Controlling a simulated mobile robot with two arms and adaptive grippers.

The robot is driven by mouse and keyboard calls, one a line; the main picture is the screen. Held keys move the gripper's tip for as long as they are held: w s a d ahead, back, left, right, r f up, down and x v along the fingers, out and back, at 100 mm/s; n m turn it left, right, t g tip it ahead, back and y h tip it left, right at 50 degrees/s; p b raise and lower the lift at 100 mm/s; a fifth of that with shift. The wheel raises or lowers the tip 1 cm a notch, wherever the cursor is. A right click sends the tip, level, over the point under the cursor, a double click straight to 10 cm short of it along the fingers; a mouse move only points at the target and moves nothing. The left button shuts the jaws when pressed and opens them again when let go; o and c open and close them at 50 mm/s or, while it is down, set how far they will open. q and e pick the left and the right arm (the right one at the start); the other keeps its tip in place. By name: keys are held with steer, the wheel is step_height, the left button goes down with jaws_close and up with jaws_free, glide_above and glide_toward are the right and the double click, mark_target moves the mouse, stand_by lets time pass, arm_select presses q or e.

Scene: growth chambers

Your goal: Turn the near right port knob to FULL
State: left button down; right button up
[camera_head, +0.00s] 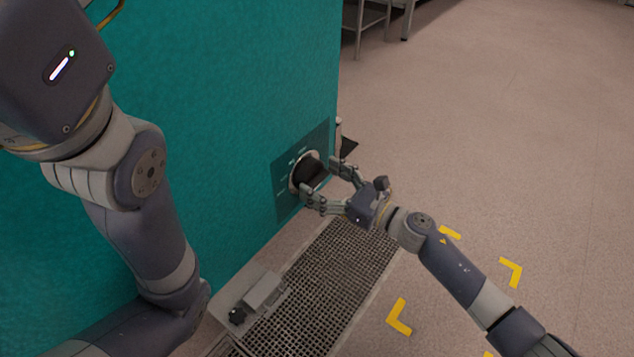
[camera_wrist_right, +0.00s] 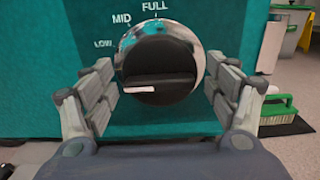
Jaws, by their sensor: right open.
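The port knob (camera_head: 310,172) is a round black dial with a raised grip bar in a shiny ring on the teal wall. It also shows in the right wrist view (camera_wrist_right: 158,62), with LOW, MID and FULL printed around its upper left and top. The bar lies about level, and its white mark (camera_wrist_right: 125,90) is at the left, below LOW. My right gripper (camera_head: 318,183) is open in front of the knob, with its fingers (camera_wrist_right: 163,92) on either side and a visible gap to it. My left arm crosses the left side; its gripper is out of view.
A metal grate (camera_head: 322,280) lies on the floor along the teal wall (camera_head: 225,110). A green brush (camera_wrist_right: 280,108) lies on a dark mat at right. Yellow corner marks (camera_head: 399,317) are on the open floor.

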steer(key=shift+w+a, duration=0.2)
steer(key=shift+a, duration=0.1)
steer(key=shift+w+a, duration=0.15)
steer(key=shift+a, duration=0.05)
steer(key=c, duration=0.8)
steer(key=shift+c, duration=0.2)
